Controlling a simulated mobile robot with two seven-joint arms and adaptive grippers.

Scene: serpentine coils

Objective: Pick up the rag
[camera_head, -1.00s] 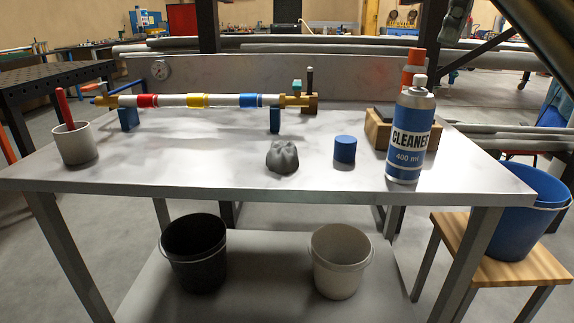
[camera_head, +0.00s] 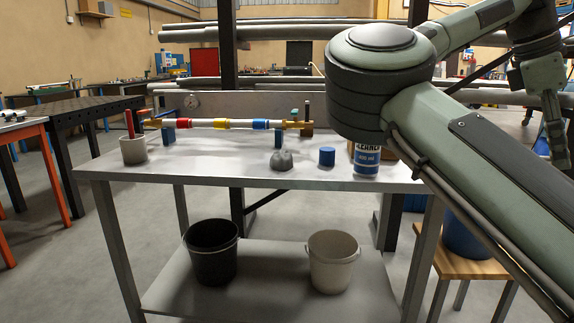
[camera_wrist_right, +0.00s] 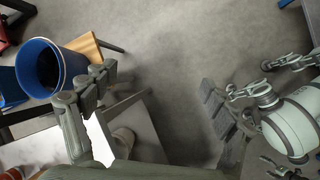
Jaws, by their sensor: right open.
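The rag (camera_head: 281,160) is a grey crumpled lump on the metal workbench (camera_head: 225,174), near its front edge and left of a blue cylinder (camera_head: 327,157). My right gripper (camera_head: 556,145) is at the far right of the head view, raised and well away from the rag. The rag is not visible in that view. My left gripper is not in view.
A cleaner can (camera_head: 366,167) stands right of the blue cylinder, partly hidden by my right arm. A cup (camera_head: 133,150) and a banded pipe (camera_head: 202,123) are on the bench. A blue bucket (camera_wrist_right: 58,85) is on a wooden stool (camera_wrist_right: 87,47). Bench surface around the rag is clear.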

